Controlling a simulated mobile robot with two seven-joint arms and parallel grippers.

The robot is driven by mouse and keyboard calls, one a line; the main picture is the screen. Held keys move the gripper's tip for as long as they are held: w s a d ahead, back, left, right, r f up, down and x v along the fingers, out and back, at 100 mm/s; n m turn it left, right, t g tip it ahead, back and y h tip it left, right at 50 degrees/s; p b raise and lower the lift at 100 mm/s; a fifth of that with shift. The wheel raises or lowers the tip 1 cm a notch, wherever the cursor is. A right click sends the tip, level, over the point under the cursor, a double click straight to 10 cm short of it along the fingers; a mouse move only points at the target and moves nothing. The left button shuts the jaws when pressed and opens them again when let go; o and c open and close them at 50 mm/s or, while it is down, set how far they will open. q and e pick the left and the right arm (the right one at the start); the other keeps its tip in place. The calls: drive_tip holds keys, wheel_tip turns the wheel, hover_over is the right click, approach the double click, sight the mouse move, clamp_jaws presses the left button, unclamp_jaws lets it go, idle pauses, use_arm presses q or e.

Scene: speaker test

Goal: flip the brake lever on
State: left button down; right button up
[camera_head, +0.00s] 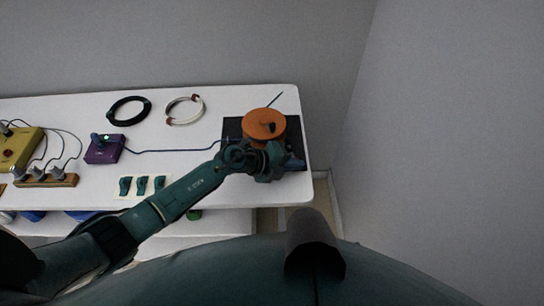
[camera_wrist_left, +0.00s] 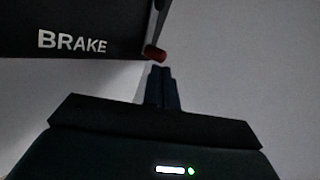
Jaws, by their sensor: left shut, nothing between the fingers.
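A black unit (camera_head: 231,127) with an orange round disc (camera_head: 264,122) on top stands at the right end of the white table. In the left wrist view, a dark panel marked BRAKE (camera_wrist_left: 72,42) fills the upper left. The brake lever's red tip (camera_wrist_left: 155,54) shows at the panel's lower right corner. My left gripper (camera_wrist_left: 162,70) is shut and empty, its fingertips just below the red tip; whether they touch it I cannot tell. In the head view my left wrist is at the unit's near side and hides part of it. My right gripper is not in view.
On the white table (camera_head: 200,92) are a black ring (camera_head: 128,111), a white ring (camera_head: 184,110), a purple box (camera_head: 103,149) with a blue cable, a white plate of teal switches (camera_head: 142,185) and a yellow box (camera_head: 18,147). Grey walls stand behind and right.

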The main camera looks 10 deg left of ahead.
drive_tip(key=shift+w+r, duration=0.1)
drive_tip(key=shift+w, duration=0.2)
use_arm(q)
drive_tip(key=shift+w+a, duration=0.1)
idle(0.3)
